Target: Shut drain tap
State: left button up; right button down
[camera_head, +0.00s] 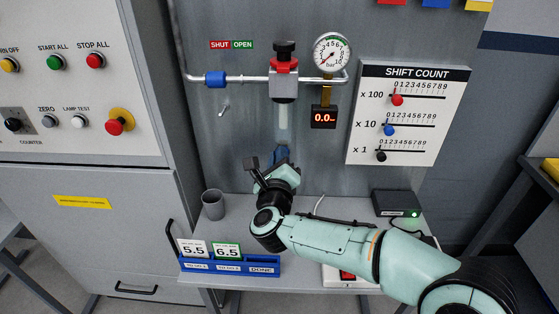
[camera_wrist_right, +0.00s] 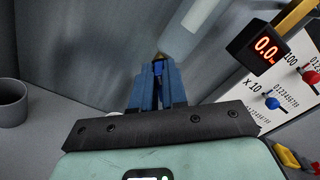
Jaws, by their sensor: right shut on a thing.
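A filter unit with a red collar and black knob (camera_head: 284,66) hangs on the pipe, with a clear bowl (camera_head: 283,122) below. The bowl also shows in the right wrist view (camera_wrist_right: 190,30). My right gripper (camera_head: 281,150) is under the bowl, pointing up. In the right wrist view its blue fingers (camera_wrist_right: 157,80) are closed together on a small part at the bowl's lower end, which I take to be the drain tap (camera_wrist_right: 160,57). The fingers hide most of it, so its turn position cannot be told. My left gripper is not in view.
A red and green SHUT/OPEN label (camera_head: 231,45) is above the blue pipe fitting (camera_head: 215,79). The gauge (camera_head: 332,53) and a 0.0 display (camera_head: 323,117) are right of the bowl. A grey cup (camera_head: 213,204) and a blue card rack (camera_head: 230,266) are on the bench left of my arm.

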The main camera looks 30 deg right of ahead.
jog(key=n, duration=0.6)
jog(key=n+p, duration=0.1)
jog(key=n, duration=0.2)
jog(key=shift+w+a+f, duration=0.1)
jog(key=shift+f, duration=0.2)
jog(key=shift+n, duration=0.3)
jog(key=c, duration=1.2)
grip_release()
jog(key=shift+w+f, duration=0.1)
jog(key=shift+o, duration=0.2)
jog(key=v, duration=1.3)
jog(key=shift+b, duration=0.35)
jog(key=shift+a+f, duration=0.1)
jog(key=shift+a, duration=0.05)
